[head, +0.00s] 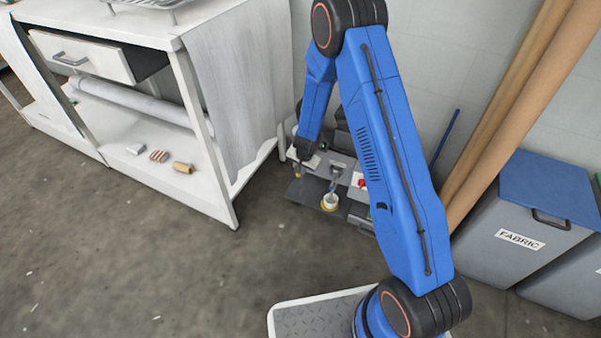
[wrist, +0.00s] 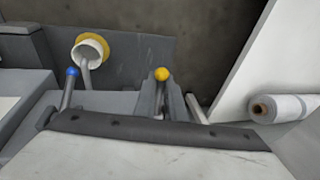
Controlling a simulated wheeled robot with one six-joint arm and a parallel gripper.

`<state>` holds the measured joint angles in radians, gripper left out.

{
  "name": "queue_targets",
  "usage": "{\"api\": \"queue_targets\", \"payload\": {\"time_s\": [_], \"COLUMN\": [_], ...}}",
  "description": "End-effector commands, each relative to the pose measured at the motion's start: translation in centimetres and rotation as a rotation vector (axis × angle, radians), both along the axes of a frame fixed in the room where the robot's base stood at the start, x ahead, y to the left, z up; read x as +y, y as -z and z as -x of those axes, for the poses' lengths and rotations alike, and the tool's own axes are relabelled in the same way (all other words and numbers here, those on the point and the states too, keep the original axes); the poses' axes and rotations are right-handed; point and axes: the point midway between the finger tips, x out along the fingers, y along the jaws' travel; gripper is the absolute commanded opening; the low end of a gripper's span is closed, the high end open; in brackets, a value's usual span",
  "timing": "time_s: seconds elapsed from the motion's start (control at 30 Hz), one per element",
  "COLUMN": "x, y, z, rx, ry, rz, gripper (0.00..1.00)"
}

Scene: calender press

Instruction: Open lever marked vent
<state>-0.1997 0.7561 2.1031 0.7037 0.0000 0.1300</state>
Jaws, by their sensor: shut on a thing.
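A lever with a yellow ball knob (wrist: 162,74) stands in the middle of the wrist view. My gripper (wrist: 161,100) is shut on this lever, its grey fingers on either side of the stem below the knob. A second lever with a blue knob (wrist: 72,72) stands to the left, apart from the gripper. No vent marking is readable. In the head view, my gripper is small beside the low grey press (head: 352,170), and the yellow knob (head: 297,177) shows just below it. My arm covers part of the press.
A white cup (wrist: 90,48) with a yellow ring sits behind the blue-knobbed lever. A white bench (head: 150,170) with small items stands left of the press. A fabric bin (head: 520,235) and tall brown rolls (head: 510,110) stand right. The floor in front is open.

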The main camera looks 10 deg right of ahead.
Motion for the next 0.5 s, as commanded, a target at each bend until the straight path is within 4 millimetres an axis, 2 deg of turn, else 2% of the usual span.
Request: {"api": "queue_targets", "payload": {"time_s": [0.03,0.5], "x": [0.69,0.45], "y": [0.05,-0.44], "z": [0.39,0.60], "rx": [0.021,0.080], "ry": [-0.012,-0.008], "rz": [-0.012,-0.039], "gripper": [0.00,0.00]}}
